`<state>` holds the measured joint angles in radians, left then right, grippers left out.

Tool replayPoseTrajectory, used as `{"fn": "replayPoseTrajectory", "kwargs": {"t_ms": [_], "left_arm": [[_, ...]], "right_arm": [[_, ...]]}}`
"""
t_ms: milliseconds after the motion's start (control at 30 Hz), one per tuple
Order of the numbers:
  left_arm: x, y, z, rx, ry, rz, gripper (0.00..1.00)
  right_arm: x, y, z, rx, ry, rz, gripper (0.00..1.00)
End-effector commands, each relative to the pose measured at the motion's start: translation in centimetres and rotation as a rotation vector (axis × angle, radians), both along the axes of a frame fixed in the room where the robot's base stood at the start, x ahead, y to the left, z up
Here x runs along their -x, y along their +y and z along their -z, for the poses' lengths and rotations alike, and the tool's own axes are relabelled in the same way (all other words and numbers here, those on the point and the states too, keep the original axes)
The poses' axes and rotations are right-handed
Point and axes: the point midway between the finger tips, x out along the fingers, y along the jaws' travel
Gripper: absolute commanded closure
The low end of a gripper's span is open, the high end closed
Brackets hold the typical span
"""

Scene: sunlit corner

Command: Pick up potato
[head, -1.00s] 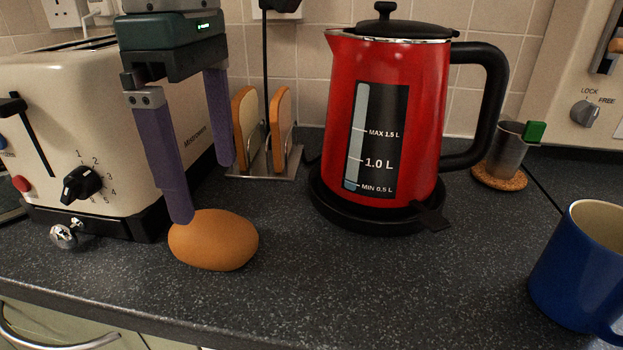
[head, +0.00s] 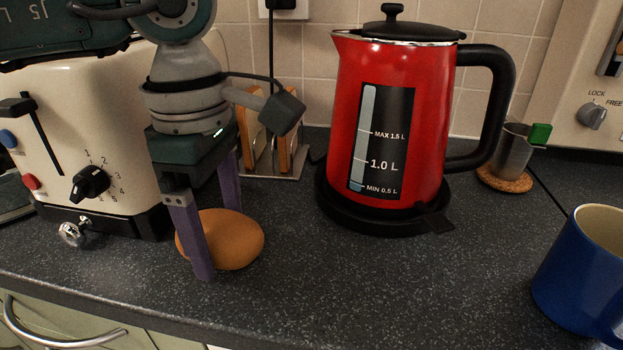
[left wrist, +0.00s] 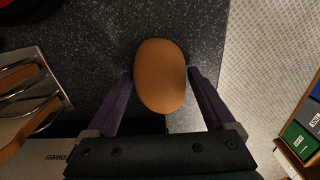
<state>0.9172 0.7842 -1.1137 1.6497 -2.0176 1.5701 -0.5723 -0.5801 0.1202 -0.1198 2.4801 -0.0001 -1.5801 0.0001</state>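The potato (head: 238,240) is a smooth orange-brown oval lying on the dark speckled counter, right of the toaster's front corner. It also shows in the left wrist view (left wrist: 160,76). My left gripper (head: 217,238) is lowered over it, with one purple finger on the near side and the other behind it, partly hidden. In the left wrist view the open fingers (left wrist: 160,74) flank the potato, with narrow gaps beside it; firm contact does not show. The potato rests on the counter. My right gripper is not in view.
A cream toaster (head: 115,120) stands close left of the gripper. A toast rack (head: 285,165) with bread is behind it. A red kettle (head: 430,130) and a blue mug (head: 575,270) stand to the right. The counter's front edge (head: 150,328) is near; the middle front counter is clear.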

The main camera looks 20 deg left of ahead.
Motion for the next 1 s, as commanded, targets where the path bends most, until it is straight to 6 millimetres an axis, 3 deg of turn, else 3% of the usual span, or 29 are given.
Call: {"fn": "replayPoseTrajectory", "kwargs": {"t_ms": [67, 700, 1000], "left_arm": [[-0.01, -0.02, -0.03, 0.000, 0.000, 0.000, 0.22], [-0.01, -0.02, -0.06, 0.001, 0.000, 0.000, 0.94], [-0.07, -0.02, -0.33, 0.000, -0.002, 0.000, 0.95]], "right_arm": [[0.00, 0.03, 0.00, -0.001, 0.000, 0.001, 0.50], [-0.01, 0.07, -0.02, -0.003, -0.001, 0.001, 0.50], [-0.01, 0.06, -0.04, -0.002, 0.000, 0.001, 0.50]]}}
